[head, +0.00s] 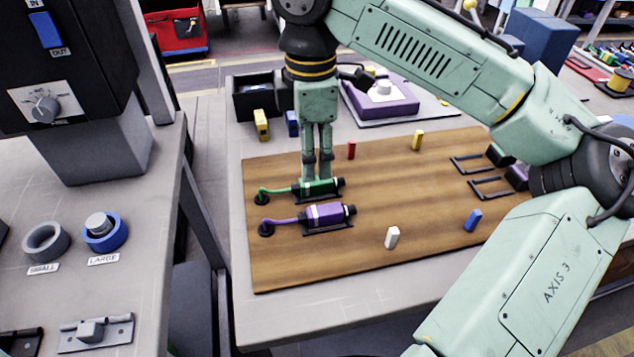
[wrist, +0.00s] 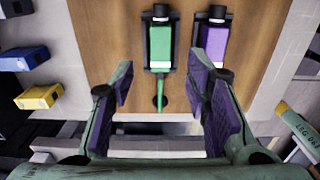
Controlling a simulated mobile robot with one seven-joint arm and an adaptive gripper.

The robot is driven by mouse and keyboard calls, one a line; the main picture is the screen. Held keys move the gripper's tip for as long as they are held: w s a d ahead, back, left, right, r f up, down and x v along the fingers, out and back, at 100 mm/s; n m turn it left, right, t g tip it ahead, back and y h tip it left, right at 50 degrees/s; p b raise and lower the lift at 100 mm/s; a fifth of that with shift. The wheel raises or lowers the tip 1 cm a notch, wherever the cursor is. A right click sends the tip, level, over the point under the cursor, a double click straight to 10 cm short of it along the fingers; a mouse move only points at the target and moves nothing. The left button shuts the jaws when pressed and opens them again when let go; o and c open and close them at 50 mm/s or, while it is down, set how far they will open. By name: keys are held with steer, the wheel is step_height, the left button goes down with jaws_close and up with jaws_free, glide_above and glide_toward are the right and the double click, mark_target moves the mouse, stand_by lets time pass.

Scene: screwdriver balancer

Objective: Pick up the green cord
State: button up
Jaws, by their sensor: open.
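The green cord (head: 278,190) runs from the left end of the green screwdriver (head: 316,188) to a black round fitting (head: 262,196) on the wooden board. In the wrist view the green cord (wrist: 160,92) hangs straight below the green screwdriver (wrist: 160,45) and lies between my fingers in the picture. My gripper (head: 318,168) is open, fingers down, and overlaps the green screwdriver's far side in the head view. Whether the fingertips touch anything is hard to tell.
A purple screwdriver (head: 326,215) with a purple cord (head: 283,222) lies beside the green one, nearer the front. Small red (head: 351,150), yellow (head: 417,140), white (head: 392,237) and blue (head: 473,219) blocks stand on the wooden board (head: 300,268).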

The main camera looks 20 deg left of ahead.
mark_target(317, 180)
steer(key=f, duration=0.5)
steer(key=shift+w+d+f, duration=0.15)
steer(key=shift+d, duration=0.15)
jaws_close()
